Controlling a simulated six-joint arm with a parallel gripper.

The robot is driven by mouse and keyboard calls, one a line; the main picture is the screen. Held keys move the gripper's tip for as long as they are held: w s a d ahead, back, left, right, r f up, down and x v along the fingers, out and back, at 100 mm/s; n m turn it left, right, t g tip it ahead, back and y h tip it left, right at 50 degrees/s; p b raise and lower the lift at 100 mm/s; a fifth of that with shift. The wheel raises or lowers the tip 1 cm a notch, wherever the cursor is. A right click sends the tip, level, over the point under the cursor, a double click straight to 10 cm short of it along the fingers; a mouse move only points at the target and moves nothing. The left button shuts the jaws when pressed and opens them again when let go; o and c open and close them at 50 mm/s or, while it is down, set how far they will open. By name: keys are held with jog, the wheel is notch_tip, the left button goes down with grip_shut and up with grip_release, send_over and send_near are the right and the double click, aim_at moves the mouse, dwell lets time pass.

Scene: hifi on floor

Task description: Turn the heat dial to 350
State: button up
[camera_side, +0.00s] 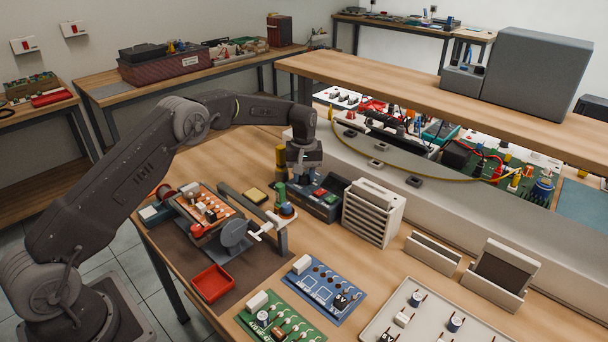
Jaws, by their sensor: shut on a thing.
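My gripper (303,176) points straight down at the middle of the bench, at the back left end of a dark box (325,211) with red and green parts on top. Its jaws are closed low against the box on a small thing, which I take to be the heat dial. The fingers hide the dial, and its pointer and any 350 mark cannot be read from here.
Green and yellow cylinders (281,178) stand close left of my gripper. A slotted white rack (374,213) stands to its right. A board holder (208,212), a red tray (212,283) and circuit boards (322,289) lie in front. A raised shelf (420,88) runs behind.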

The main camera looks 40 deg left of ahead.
aim_at(304, 176)
jog(key=m, duration=0.6)
jog(key=shift+m, duration=0.3)
dwell(0.5)
jog(key=o, duration=0.9)
notch_tip(304, 176, up, 14)
jog(key=shift+f, duration=0.1)
